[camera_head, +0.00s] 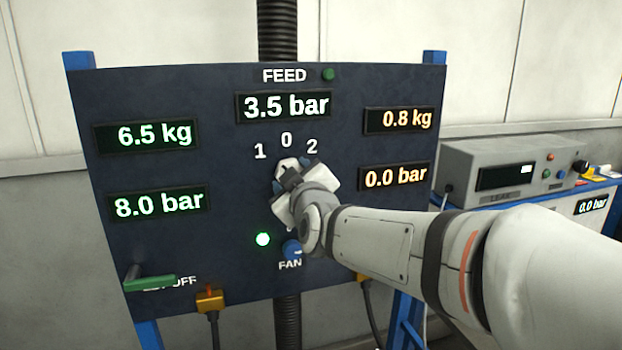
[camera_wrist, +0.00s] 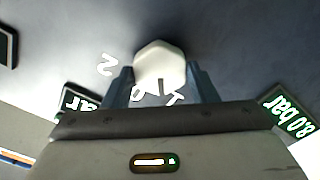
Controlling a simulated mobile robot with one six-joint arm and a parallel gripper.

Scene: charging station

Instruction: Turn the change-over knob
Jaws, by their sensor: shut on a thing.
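The change-over knob (camera_wrist: 160,62) is a white, faceted knob on the dark panel (camera_head: 230,230), below the marks 1, 0 and 2. My gripper (camera_wrist: 162,82) is shut on it, with one blue-grey finger on each side. A dark line on the knob's rim shows in the wrist view, near the marks 0 and 1; its exact setting is hard to tell. In the head view my gripper (camera_head: 290,175) covers most of the knob, and only a white part (camera_head: 287,163) shows under the 0.
A green lever (camera_head: 150,283) sticks out at lower left. The FEED display (camera_head: 284,106) reads 3.5 bar. A grey instrument (camera_head: 505,165) stands on a bench at right.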

